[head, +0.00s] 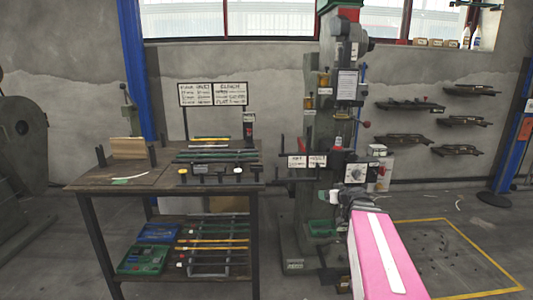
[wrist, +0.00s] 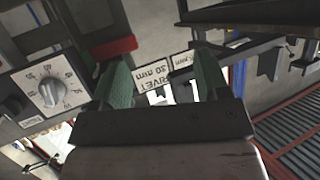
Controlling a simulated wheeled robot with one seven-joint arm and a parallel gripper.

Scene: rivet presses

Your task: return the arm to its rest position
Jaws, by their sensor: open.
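My arm, pink with a white stripe, reaches up from the lower right of the head view toward the front of the tall green-grey rivet press (head: 310,130). My gripper (wrist: 163,72) shows in the wrist view as two green fingers spread apart with nothing between them. Beyond the fingers is the press's "rivet" label plate (wrist: 155,78), which appears upside down. A grey dial (wrist: 50,90) on a white panel lies to the left of the fingers. In the head view my arm's end is close to the press and hard to make out.
A dark workbench (head: 110,180) with rods and tools stands left of the press. Green and blue trays (head: 142,260) sit on its lower shelf. Wall shelves (head: 410,105) hang at the right. A yellow-outlined floor area (head: 450,255) right of the press looks mostly clear.

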